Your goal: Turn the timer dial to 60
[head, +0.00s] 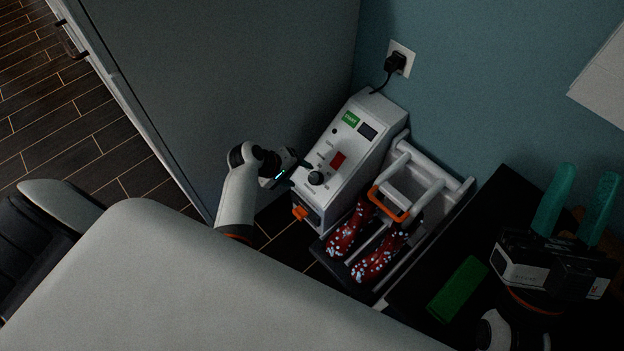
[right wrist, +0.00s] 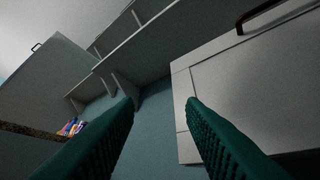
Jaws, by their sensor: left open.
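The timer dial (head: 316,178) is a round black knob on the sloped front panel of a white machine (head: 372,122) in the head view. The panel also bears a green start label (head: 351,119), a dark display (head: 368,131) and a red switch (head: 338,160). My left gripper (head: 302,170) is beside the dial, at its left; I cannot tell whether it touches it. Its jaws are open, though its fingers are small and dark here. The dial's setting is too small to read. My right gripper (head: 588,178) is raised at the right, its green fingers apart and empty.
A black plug (head: 395,63) sits in the wall socket. A green block (head: 458,289) lies on a dark surface. The right wrist view shows shelves (right wrist: 150,50) and a cabinet door (right wrist: 250,90).

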